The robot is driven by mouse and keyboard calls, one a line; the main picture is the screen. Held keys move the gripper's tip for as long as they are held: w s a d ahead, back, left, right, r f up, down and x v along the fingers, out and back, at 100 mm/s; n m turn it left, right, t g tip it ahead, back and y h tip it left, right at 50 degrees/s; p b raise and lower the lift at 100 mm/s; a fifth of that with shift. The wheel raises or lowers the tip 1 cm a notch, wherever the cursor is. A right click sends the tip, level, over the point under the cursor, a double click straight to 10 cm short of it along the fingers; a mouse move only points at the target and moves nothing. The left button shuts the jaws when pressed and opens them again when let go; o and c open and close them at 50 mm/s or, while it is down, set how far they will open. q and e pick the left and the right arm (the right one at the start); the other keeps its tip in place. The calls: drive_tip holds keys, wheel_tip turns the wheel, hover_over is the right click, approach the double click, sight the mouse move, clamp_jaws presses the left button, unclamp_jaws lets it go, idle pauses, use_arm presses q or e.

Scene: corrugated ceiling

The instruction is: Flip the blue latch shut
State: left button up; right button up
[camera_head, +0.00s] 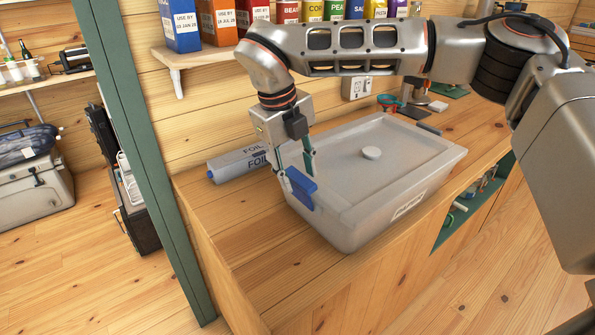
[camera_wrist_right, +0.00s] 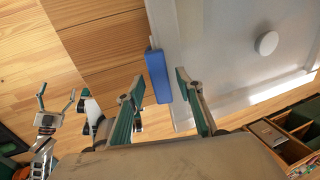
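The blue latch (camera_head: 301,188) is at the near-left end of a grey lidded bin (camera_head: 355,222) on the wooden counter. It looks tilted outward from the rim; its exact angle is unclear. In the right wrist view the latch (camera_wrist_right: 157,76) lies along the lid's edge. My right gripper (camera_head: 296,165) is open just above the latch, pointing down. In its wrist view the two fingers (camera_wrist_right: 159,80) are spread on either side of the latch; contact cannot be told. My left gripper (camera_wrist_right: 57,92) shows only in the wrist view, low at left, fingers spread and empty.
A white round knob (camera_head: 371,152) sits on the lid (camera_head: 405,150). A dark grey latch (camera_head: 429,128) is at the bin's far end. A green post (camera_head: 140,160) stands at left. The counter before the bin is bare.

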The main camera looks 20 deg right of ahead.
clamp_jaws()
drive_tip(key=shift+w+d+r+y, duration=0.1)
drive_tip(key=shift+d+y, duration=0.3)
drive_tip(key=shift+w+d+g+y+p, duration=0.25)
drive_tip(key=shift+d+g+y+p, duration=0.25)
drive_tip(key=shift+y, duration=0.4)
unclamp_jaws()
wheel_tip(320, 180, up, 12)
